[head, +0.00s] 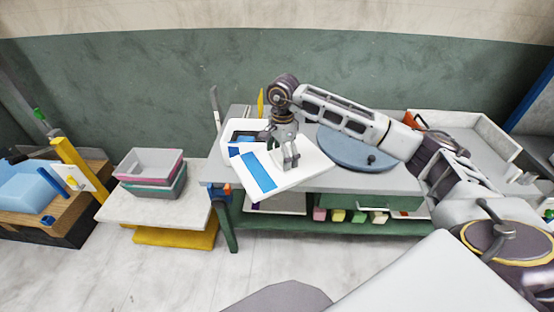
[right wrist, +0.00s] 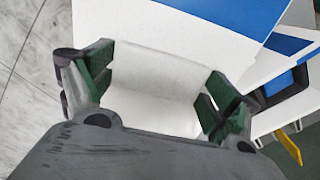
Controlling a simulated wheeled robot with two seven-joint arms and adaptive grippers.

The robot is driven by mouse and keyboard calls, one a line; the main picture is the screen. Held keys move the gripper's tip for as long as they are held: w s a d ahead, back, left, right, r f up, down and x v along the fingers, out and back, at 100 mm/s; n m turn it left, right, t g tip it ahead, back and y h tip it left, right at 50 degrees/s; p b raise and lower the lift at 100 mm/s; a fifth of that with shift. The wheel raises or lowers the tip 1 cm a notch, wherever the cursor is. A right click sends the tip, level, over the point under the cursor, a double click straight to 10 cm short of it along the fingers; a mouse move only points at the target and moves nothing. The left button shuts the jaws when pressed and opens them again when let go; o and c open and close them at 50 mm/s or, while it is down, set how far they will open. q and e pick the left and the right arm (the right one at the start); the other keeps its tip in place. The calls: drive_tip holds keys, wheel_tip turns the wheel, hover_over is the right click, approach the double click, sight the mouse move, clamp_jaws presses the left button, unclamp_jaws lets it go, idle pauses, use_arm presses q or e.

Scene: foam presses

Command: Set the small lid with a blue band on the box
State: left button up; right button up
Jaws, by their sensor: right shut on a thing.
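The small white lid with a blue band (head: 298,175) is in my right gripper (head: 290,162), tilted, over the front of the work table. In the right wrist view the two green-padded fingers (right wrist: 155,90) are shut on a raised white grip of the lid (right wrist: 110,22). The blue band crosses the lid beyond the grip. The white box (head: 232,128) stands on the table just behind the lid, with a dark opening and blue parts. The lid hides part of it. At the right of the wrist view a white body with dark and blue parts shows, apparently the box. My left gripper is not in view.
A round blue-grey disc (head: 350,151) lies on the table under my right arm. A white open tray (head: 483,128) is at the right. Stacked bins (head: 150,165) stand on a low side table (head: 130,206) at the left. Coloured blocks (head: 338,215) sit on the shelf below.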

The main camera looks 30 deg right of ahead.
drive_tip(key=d+r+m, duration=0.1)
drive_tip(key=m, duration=0.2)
drive_tip(key=d+r+m, duration=0.2)
drive_tip(key=shift+s+d+r+m+p, duration=0.15)
drive_tip(key=shift+m+p, duration=0.2)
drive_tip(key=shift+m, duration=0.05)
drive_tip(key=shift+d+r+m, duration=0.15)
drive_tip(key=shift+d+m, duration=0.05)
drive_tip(key=shift+m, duration=0.1)
